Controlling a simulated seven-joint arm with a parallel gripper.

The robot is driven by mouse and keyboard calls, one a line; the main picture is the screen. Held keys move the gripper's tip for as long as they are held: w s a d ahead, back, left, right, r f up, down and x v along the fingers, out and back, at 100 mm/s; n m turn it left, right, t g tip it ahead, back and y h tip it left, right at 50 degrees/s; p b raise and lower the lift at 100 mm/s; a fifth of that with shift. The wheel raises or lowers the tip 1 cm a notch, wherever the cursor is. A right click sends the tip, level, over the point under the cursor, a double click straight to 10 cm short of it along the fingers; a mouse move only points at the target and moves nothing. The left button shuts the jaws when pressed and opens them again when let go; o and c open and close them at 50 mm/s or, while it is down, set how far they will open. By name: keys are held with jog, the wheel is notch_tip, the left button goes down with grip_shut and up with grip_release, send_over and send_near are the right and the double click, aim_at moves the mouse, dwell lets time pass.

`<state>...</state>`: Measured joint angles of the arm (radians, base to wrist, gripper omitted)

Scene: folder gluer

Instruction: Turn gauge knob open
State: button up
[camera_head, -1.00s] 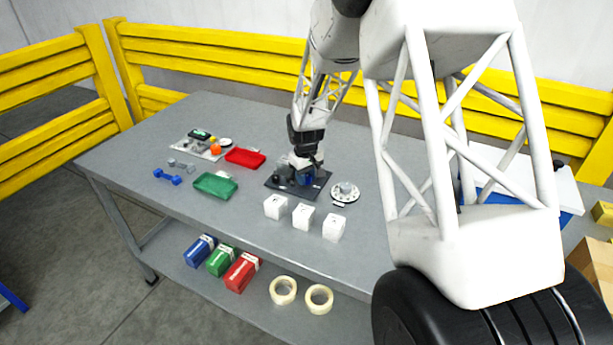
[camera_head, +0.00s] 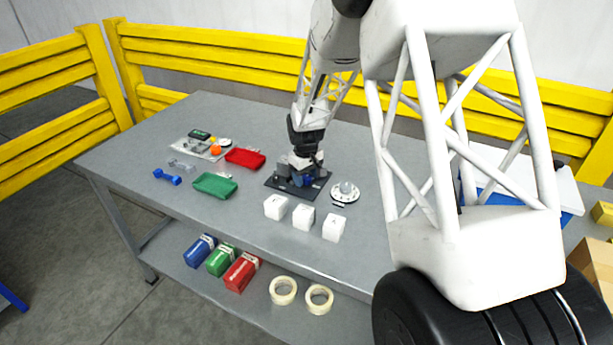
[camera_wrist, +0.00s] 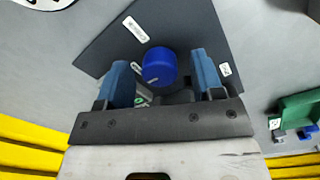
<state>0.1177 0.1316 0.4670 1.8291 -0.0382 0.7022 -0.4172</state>
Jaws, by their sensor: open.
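A blue round knob (camera_wrist: 159,67) stands on a dark base plate (camera_wrist: 190,25) in the wrist view. My gripper (camera_wrist: 163,80) is open, with one blue finger on each side of the knob. A gap shows between each finger and the knob. In the head view my gripper (camera_head: 304,180) is low over the dark plate (camera_head: 281,184) on the table, and it mostly hides the knob there. Small white labels lie on the plate. I cannot tell which label marks the open position.
Several white blocks (camera_head: 303,216) stand in front of the plate. A round white dial (camera_head: 345,192) is just right of it. Green (camera_head: 215,186) and red (camera_head: 245,160) trays and a blue dumbbell-like part (camera_head: 167,177) lie to the left. The table's front left is clear.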

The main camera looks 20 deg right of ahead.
aim_at(306, 177)
jog(key=shift+r, duration=0.1)
jog(key=shift+a+r, duration=0.1)
jog(key=shift+r, duration=3.7)
jog(key=shift+s+a+r, duration=0.1)
jog(key=shift+s+r, duration=0.25)
jog(key=shift+r, duration=0.1)
jog(key=s+a+r+m+t, duration=0.15)
jog(key=s+r, duration=0.35)
jog(key=s, duration=0.5)
jog(key=s+a+r+m, duration=0.1)
jog(key=s+a+r, duration=0.2)
jog(key=s+r, duration=0.5)
jog(key=s+a+r+m, duration=0.1)
jog(key=s+a+r, duration=0.15)
jog(key=s, duration=0.95)
jog(key=s+a, duration=0.1)
jog(key=s, duration=1)
jog(key=shift+s+r+t, duration=0.15)
jog(key=shift+s+t, duration=0.1)
jog(key=shift+t, duration=0.2)
